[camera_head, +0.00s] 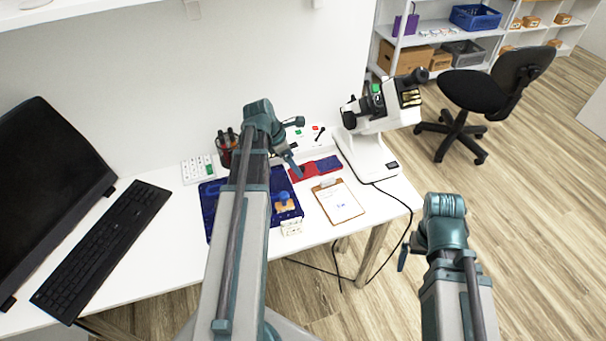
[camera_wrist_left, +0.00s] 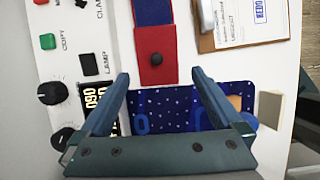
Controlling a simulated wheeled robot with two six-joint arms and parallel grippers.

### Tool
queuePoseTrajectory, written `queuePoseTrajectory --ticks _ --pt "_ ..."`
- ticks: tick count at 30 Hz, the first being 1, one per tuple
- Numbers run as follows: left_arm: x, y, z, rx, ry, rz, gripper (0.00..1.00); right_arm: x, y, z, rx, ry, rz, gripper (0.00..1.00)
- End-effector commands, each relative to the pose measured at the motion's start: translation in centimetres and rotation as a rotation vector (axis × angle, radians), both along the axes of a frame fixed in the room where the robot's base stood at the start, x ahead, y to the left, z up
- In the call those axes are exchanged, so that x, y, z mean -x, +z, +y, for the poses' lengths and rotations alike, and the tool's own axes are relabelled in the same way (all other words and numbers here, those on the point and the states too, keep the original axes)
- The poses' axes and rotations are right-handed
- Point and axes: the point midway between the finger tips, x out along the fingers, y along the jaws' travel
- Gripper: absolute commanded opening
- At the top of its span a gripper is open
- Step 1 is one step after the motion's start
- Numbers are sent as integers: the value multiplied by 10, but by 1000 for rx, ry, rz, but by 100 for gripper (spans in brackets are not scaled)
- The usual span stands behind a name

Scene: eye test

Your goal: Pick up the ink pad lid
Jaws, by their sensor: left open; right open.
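A flat red piece with a dark round knob (camera_wrist_left: 168,75), which looks like the ink pad lid, lies on the white table; its red surface also shows in the head view (camera_head: 302,174). It adjoins a dark blue rectangle (camera_wrist_left: 153,12), seemingly the pad; I cannot tell exactly how the two fit together. My left gripper (camera_wrist_left: 160,76) is open and empty, its fingertips on either side of the red piece's near end in the wrist view. In the head view the left gripper is partly hidden by its own arm. My right gripper (camera_head: 406,248) is open and empty, off the table's right front.
A blue speckled tray (camera_head: 209,206) holds a stamp with a blue knob (camera_head: 284,197). A clipboard (camera_head: 340,203) lies right of it. A white microscope (camera_head: 366,155) stands behind. A panel with knobs (camera_wrist_left: 52,93) borders the red piece. A keyboard (camera_head: 105,245) is at left.

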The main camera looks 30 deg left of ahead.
Motion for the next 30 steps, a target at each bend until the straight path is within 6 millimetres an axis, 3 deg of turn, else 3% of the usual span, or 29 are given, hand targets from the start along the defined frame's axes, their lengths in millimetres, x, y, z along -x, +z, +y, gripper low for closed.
queuePoseTrajectory --ticks 12,21,23,30 --pt "-19 -44 -11 0 -1 0 100 0 -44 0 0 1 0 100" --pt "-21 -45 -13 0 0 0 100 0 -45 0 0 1 0 100" --pt "-21 -45 -13 0 0 0 93 0 -45 0 0 1 0 100" --pt "-21 -45 -13 0 0 0 50 0 -45 0 0 1 0 100"
